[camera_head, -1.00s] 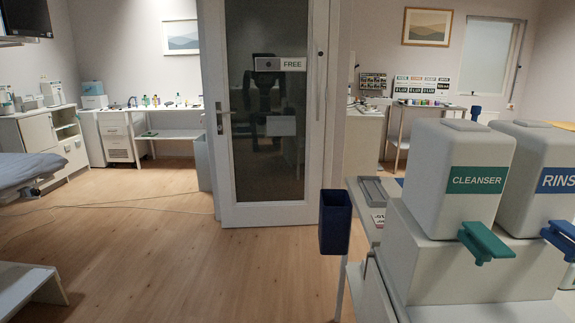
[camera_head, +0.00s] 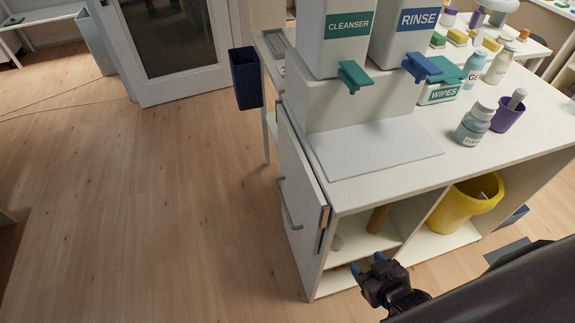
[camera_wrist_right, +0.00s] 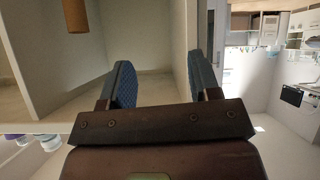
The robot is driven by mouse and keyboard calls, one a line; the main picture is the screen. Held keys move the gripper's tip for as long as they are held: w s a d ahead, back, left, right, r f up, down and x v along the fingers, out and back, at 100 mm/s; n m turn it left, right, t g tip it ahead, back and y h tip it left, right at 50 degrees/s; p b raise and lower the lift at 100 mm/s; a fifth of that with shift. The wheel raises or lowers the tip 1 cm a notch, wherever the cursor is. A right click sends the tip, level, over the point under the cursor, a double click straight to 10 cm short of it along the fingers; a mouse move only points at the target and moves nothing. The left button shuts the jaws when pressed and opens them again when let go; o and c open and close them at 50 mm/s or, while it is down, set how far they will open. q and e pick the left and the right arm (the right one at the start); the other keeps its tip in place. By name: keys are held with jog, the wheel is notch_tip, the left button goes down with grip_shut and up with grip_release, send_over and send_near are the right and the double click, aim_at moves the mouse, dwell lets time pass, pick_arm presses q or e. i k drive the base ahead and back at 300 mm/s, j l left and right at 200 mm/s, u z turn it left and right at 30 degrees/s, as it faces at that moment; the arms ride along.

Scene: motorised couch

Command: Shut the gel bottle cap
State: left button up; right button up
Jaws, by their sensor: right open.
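A pale blue bottle with a label starting "GE" (camera_head: 473,77) stands on the white cart top, behind the wipes box, in the head view. It is probably the gel bottle; the label is partly hidden and its cap is too small to read as open or shut. My right gripper (camera_head: 368,265) is low in front of the cart's open shelf, well below and away from the bottle. Its two blue-padded fingers are apart and empty, as the right wrist view (camera_wrist_right: 160,78) also shows. My left gripper is out of view.
Cleanser (camera_head: 345,40) and rinse (camera_head: 412,32) dispensers stand at the cart's back left. A wipes box (camera_head: 438,93), a pale blue bottle (camera_head: 474,126) and a purple cup (camera_head: 507,115) stand nearby. A yellow bin (camera_head: 466,212) sits on the shelf.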

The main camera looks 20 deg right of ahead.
aim_at(477, 41)
jog(key=z, duration=1.65)
jog(key=l+u, duration=0.1)
jog(key=u, duration=0.2)
jog(key=i+l+u, duration=0.15)
jog(key=u, duration=0.2)
jog(key=i+l+u, duration=0.2)
jog(key=l, duration=0.2)
jog(key=l+u, duration=0.15)
jog(key=l, duration=0.3)
jog(key=i+l+u, duration=0.1)
jog(key=l, duration=0.75)
jog(key=i+l+u, duration=0.1)
jog(key=l, duration=0.75)
